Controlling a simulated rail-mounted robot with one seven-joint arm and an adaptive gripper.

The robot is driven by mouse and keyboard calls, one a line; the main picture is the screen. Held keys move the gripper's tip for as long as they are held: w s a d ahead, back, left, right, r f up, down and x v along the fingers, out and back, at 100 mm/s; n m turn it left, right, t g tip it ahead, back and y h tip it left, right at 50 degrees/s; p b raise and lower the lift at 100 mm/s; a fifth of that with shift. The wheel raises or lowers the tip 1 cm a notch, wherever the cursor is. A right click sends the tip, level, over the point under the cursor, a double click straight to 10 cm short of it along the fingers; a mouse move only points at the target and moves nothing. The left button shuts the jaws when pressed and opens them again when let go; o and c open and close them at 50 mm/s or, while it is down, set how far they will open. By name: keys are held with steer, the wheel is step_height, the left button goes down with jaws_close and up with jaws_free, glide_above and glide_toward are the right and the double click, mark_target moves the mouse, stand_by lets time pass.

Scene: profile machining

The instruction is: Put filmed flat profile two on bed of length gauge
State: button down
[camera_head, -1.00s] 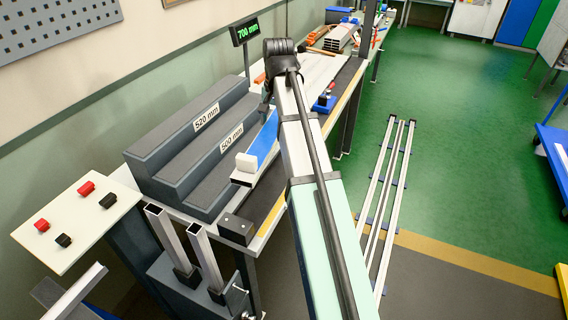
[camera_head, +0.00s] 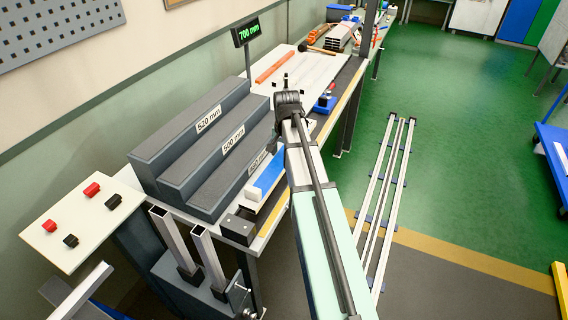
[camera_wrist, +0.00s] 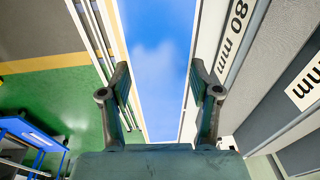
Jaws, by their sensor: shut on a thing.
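The filmed flat profile (camera_head: 268,178), a long piece with blue film and a white near end, shows left of my arm in the head view. In the wrist view the profile (camera_wrist: 160,30) runs lengthwise between the fingers of my gripper (camera_wrist: 158,75), which is shut on its edges. In the head view the fingers are hidden behind my wrist. The profile is beside the lowest grey step, over the pale strip along the table's front that looks like the gauge bed (camera_head: 246,209). I cannot tell whether it touches the bed.
Grey steps (camera_head: 190,150) marked 520 mm and 500 mm, with a lower partly hidden label, stand at left. A dark block (camera_head: 238,229) is at the strip's near end. A display (camera_head: 245,32) reads 700 mm. Long rails (camera_head: 388,200) lie right of my arm.

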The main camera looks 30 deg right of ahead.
steer(key=shift+f+p, duration=0.5)
steer(key=shift+f, duration=2.6)
steer(key=shift+c, duration=1.2)
jaws_free()
steer(key=shift+r, duration=0.1)
steer(key=r, duration=0.4)
steer(key=s+r+b, duration=0.1)
steer(key=r, duration=0.3)
steer(key=r+b, duration=0.1)
steer(key=r, duration=0.3)
steer(key=shift+s+a, duration=0.15)
steer(key=shift+s, duration=0.1)
